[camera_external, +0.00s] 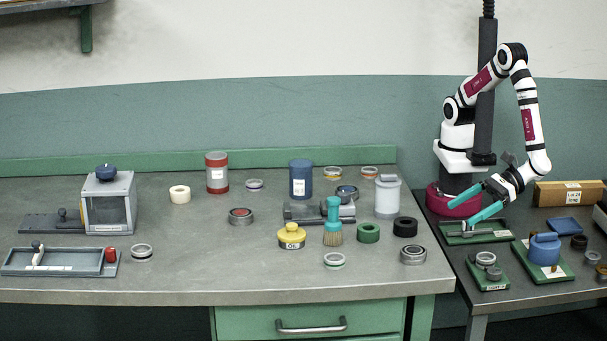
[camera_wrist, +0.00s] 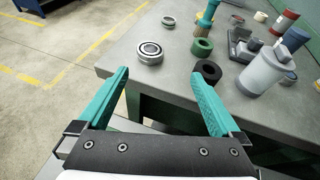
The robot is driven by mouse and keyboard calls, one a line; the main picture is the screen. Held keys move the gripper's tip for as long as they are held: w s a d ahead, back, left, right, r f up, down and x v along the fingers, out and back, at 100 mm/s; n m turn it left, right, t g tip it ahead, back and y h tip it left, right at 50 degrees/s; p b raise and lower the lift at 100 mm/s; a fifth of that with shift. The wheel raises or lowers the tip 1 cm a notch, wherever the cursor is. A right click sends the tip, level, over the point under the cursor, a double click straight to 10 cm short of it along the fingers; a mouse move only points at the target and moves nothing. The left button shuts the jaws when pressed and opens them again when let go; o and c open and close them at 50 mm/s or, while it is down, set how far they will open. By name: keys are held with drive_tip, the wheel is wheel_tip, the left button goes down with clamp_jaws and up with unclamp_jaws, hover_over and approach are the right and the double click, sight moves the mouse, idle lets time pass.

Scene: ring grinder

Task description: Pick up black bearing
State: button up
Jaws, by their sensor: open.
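The black bearing (camera_external: 405,227) is a short dark ring lying on the grey workbench near its right end. In the wrist view the black bearing (camera_wrist: 208,72) lies close to the bench edge, just beyond the tip of the right-hand finger. My gripper (camera_external: 462,213) has two teal fingers spread apart with nothing between them. It is right of the black bearing, apart from it, over the side table. In the wrist view my gripper (camera_wrist: 158,73) is open and empty.
A silver bearing (camera_external: 413,255) and a green ring (camera_external: 368,233) lie near the black bearing. A white canister (camera_external: 387,196) stands behind it, and a brush (camera_external: 333,225) stands to the left. The side table (camera_external: 520,298) holds green trays and a blue container (camera_external: 545,250).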

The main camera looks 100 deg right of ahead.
sight(419, 249)
drive_tip(key=shift+g, duration=0.3)
drive_tip(key=x, duration=0.5)
drive_tip(key=a+x, duration=0.1)
drive_tip(key=x, duration=0.9)
drive_tip(key=shift+s+a+f, duration=0.15)
drive_tip(key=shift+a+f, duration=0.15)
drive_tip(key=shift+a, duration=0.1)
drive_tip(key=c, duration=1.6)
